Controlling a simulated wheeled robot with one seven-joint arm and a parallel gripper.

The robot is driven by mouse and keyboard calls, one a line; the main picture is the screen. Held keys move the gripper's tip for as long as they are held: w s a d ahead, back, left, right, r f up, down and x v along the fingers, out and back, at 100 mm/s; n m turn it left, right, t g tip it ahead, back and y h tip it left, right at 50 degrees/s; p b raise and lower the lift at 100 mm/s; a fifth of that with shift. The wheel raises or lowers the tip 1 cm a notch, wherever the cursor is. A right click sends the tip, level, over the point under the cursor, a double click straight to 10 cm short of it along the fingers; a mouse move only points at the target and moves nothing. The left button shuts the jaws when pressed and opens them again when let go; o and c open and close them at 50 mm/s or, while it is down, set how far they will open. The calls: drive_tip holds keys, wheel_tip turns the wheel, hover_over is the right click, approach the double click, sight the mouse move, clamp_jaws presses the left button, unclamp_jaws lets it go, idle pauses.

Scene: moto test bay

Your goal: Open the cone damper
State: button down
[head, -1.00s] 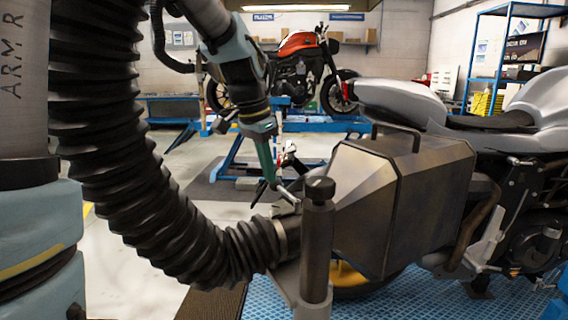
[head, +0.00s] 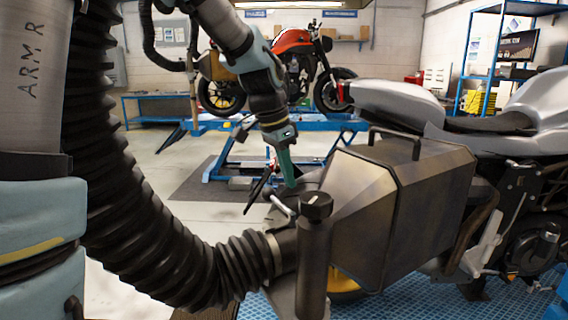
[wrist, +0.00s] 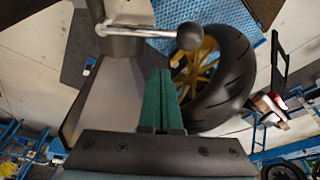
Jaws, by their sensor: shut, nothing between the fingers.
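The extraction cone (head: 400,205) is a dark metal box with a tapered front, joined to a ribbed black hose (head: 220,270). Its damper lever is a silver rod (head: 282,206) near the hose end. In the wrist view the lever (wrist: 150,32) lies crosswise, with a dark round knob (wrist: 190,37) at its right end. My gripper (head: 290,183) has green fingers, shut and empty, pointing down close above and behind the lever. In the wrist view the fingers (wrist: 160,80) end just short of the rod. I cannot tell whether they touch it.
A dark post with a black knob (head: 316,207) stands in front of the cone. A silver motorcycle (head: 470,125) stands at right, on blue grating (head: 440,300). An orange motorcycle (head: 300,50) is on a blue lift behind. The floor at left is open.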

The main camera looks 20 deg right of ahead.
drive_tip(key=p+x, duration=0.1)
drive_tip(key=x, duration=0.4)
drive_tip(key=a, duration=0.1)
drive_tip(key=a+r+p, duration=0.1)
drive_tip(key=a+p, duration=0.1)
drive_tip(key=shift+s+a+r, duration=0.15)
drive_tip(key=shift+s+a, duration=0.15)
